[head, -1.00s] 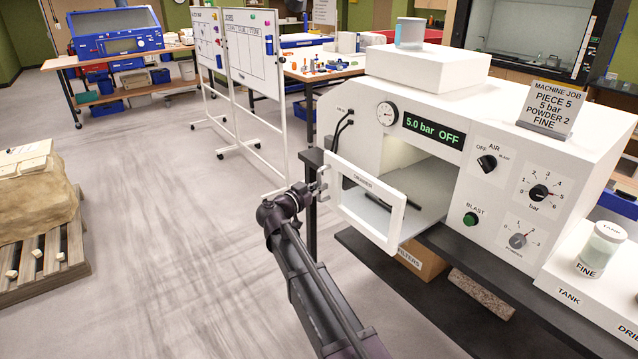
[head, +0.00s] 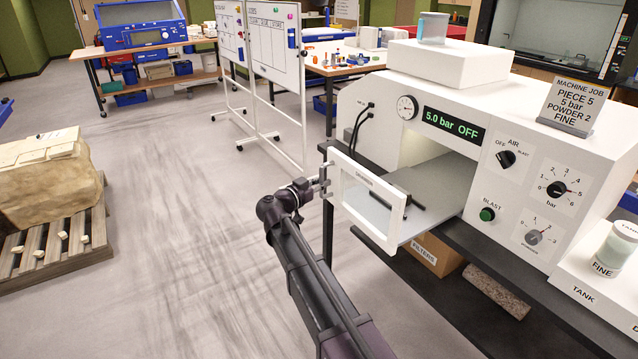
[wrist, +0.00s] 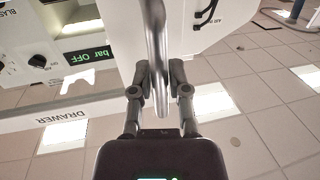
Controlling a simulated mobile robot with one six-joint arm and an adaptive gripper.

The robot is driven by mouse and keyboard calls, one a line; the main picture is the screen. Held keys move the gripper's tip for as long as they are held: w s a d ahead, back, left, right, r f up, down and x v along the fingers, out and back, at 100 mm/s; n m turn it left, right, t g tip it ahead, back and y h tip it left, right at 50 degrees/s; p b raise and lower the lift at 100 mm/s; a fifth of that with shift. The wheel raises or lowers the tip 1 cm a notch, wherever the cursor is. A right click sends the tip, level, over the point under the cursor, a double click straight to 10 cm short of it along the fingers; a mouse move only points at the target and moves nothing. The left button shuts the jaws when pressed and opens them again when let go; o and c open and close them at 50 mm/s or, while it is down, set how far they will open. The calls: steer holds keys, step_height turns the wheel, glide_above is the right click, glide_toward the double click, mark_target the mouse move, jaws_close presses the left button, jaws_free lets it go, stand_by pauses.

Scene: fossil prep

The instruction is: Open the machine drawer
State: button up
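The white blasting machine (head: 470,150) stands at the right with its drawer (head: 430,225) pulled well out of the opening. The drawer's front (head: 345,165) is a white frame with a window, labelled DRAWER; that label also shows in the wrist view (wrist: 62,134). Dark rod-like shapes (head: 392,199) show at the drawer, partly behind the front. My gripper (head: 322,182) is at the left side of the drawer's front. In the wrist view, my gripper's fingers (wrist: 160,80) are closed on either side of the grey bar handle (wrist: 156,40).
A FILTERS box (head: 437,255) and a stone-like block (head: 497,290) sit on the shelf below. A whiteboard on a wheeled stand (head: 275,45) is behind my gripper. A pallet with a large block (head: 45,185) is at the left. The floor between is clear.

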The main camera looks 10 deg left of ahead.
steer(key=shift+o, duration=1.3)
steer(key=shift+d, duration=0.1)
steer(key=shift+w, duration=0.1)
steer(key=v, duration=1.2)
steer(key=shift+f, duration=0.1)
